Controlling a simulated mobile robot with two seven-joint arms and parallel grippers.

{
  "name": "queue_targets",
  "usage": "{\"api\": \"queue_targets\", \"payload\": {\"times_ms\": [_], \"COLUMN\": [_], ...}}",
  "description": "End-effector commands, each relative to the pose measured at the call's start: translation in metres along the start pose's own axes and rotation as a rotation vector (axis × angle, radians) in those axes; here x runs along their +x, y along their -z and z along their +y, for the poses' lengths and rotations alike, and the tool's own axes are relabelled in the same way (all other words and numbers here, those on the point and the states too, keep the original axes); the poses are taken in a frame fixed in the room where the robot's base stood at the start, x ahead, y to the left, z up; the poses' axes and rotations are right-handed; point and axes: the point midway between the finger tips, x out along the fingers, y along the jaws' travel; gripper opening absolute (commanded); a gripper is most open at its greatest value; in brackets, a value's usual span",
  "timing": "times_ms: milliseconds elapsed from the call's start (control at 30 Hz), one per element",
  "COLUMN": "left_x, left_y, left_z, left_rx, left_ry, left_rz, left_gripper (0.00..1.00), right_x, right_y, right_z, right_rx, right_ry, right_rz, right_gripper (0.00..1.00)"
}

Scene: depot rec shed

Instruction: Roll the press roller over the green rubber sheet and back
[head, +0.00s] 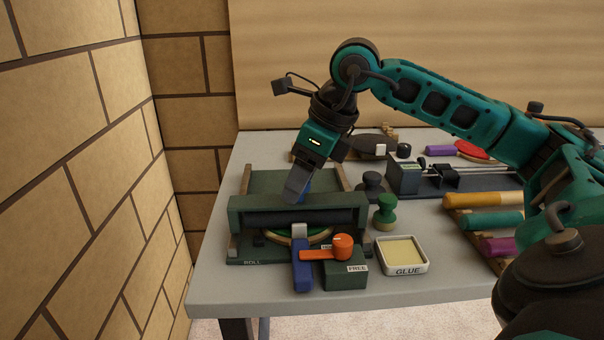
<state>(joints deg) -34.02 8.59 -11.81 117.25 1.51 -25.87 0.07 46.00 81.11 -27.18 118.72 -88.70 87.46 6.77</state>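The press roller (330,217) is a dark cylinder under a dark green crossbar (240,204), lying across a bed marked ROLL. Just in front of it, a round pale-rimmed piece shows a strip of green sheet (283,232); the roller frame hides its far part. A blue handle (302,273) with a grey top sticks out toward me. My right gripper (296,194) points down at the crossbar's far side, near its middle. My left gripper is out of view.
An orange lever (318,254) sits on a green block marked FREE. A glue tin (403,257), a green knobbed stamp (385,213) and a dark knobbed one (371,186) stand right of the press. Coloured handles (488,220) lie farther right. A brick wall is close at left.

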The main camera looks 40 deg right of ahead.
Motion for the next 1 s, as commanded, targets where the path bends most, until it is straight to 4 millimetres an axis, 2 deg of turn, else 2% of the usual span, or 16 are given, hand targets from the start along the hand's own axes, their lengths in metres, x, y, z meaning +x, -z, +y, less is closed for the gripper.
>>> {"api": "queue_targets", "payload": {"times_ms": [267, 367, 467, 800, 1000], "left_x": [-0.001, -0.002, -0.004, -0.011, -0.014], "left_y": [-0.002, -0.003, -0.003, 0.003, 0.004], "left_z": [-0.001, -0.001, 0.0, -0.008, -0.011], "left_rx": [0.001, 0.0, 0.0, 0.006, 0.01], "left_ry": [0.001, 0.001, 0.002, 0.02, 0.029], "left_rz": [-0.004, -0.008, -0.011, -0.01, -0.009], "left_gripper": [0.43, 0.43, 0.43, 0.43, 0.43], "right_x": [-0.001, -0.007, -0.021, -0.096, -0.123], "right_y": [0.0, -0.001, -0.001, -0.002, -0.001], "right_z": [-0.001, -0.002, -0.002, -0.001, -0.001], "right_rx": [0.002, 0.003, 0.003, 0.003, 0.002], "right_ry": [0.003, 0.005, 0.006, 0.004, 0.003], "right_rz": [-0.001, -0.002, -0.003, -0.004, -0.002], "right_gripper": [0.68, 0.68, 0.68, 0.68, 0.68]}}
